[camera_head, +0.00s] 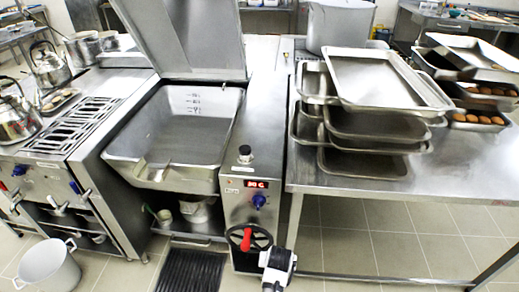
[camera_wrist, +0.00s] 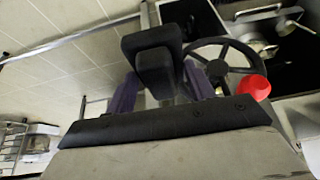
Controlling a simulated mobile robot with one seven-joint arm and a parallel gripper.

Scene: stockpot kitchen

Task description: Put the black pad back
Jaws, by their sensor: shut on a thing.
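The black pad (camera_wrist: 151,42) is a dark, blocky piece in the middle of the wrist view. My gripper (camera_wrist: 160,92) is shut on it, with a purple-grey finger on each side. The pad's lower part sits between the fingers and its wider end sticks out beyond them. In the head view, my gripper (camera_head: 277,264) is low at the bottom centre, just right of the handwheel. I cannot make out the held pad there.
A black handwheel (camera_head: 236,238) with a red knob is on the pan unit's front, close to my gripper. A dark ribbed mat (camera_head: 190,272) lies on the floor at left. A steel table (camera_head: 430,180) bears stacked trays at right. Floor below it is clear.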

